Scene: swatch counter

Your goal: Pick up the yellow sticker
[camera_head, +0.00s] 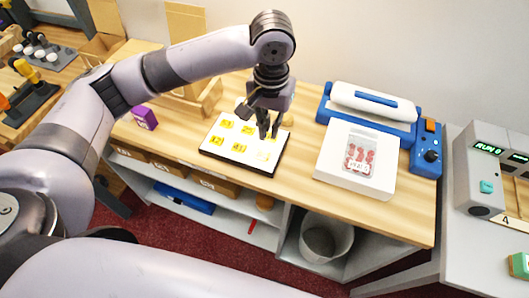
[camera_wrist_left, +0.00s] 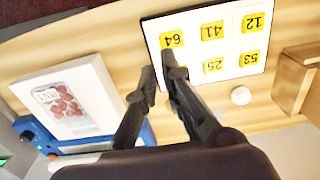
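Yellow stickers with black numbers sit in rows on a white, dark-edged board (camera_head: 216,156) on the wooden counter. In the left wrist view they read 64 (camera_wrist_left: 172,40), 41 (camera_wrist_left: 212,30), 12 (camera_wrist_left: 253,21), 53 (camera_wrist_left: 250,57) and 25 (camera_wrist_left: 213,65). Another yellow sticker (camera_wrist_left: 178,73) is partly hidden by a finger. My left gripper (camera_head: 269,134) points down over the right part of the board, its fingertips slightly apart and nothing seen between them. In the left wrist view the fingertips (camera_wrist_left: 158,63) are near sticker 64; their height is hard to tell.
A small purple box (camera_head: 145,118) and a wooden holder (camera_head: 205,100) are left. A bin (camera_head: 325,240) stands below the counter.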

